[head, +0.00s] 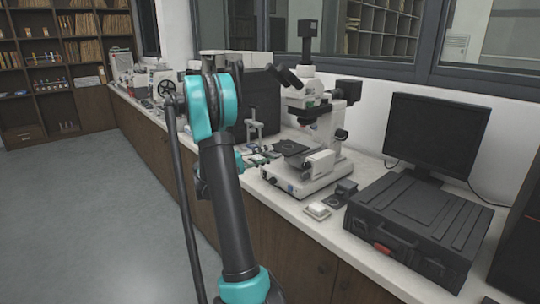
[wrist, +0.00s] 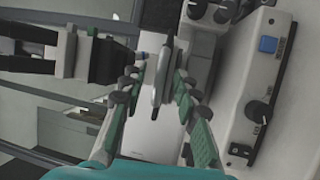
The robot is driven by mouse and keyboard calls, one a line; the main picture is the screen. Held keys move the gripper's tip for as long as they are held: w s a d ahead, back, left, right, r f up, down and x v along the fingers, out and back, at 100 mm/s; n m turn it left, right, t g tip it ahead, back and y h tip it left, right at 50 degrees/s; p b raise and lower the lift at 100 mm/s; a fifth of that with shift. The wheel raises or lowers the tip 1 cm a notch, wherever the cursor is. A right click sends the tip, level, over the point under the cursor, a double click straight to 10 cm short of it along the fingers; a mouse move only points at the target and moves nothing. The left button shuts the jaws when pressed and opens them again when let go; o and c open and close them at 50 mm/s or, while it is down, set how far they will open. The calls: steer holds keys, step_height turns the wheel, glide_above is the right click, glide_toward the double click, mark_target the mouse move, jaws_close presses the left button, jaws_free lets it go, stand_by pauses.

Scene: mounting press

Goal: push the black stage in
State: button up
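A flat black stage (head: 291,147) sits on the white microscope (head: 318,165) on the bench, right of my arm in the head view. In the wrist view my gripper (wrist: 158,75) has its two green-and-grey fingers spread apart. A narrow grey metal part (wrist: 161,68) shows in the gap between them, and I cannot tell whether it touches either finger. A pale block (wrist: 157,138) lies beyond the fingers. I cannot identify the black stage for certain in the wrist view.
A pale panel with a blue button (wrist: 268,45) and black knob (wrist: 259,111) lies right of the fingers. A dark part (wrist: 105,60) is close on their left. On the bench, a black case (head: 415,225) and monitor (head: 437,135) stand right. The floor (head: 95,210) left is clear.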

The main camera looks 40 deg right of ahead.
steer(key=shift+x, duration=0.8)
steer(key=shift+c, duration=0.4)
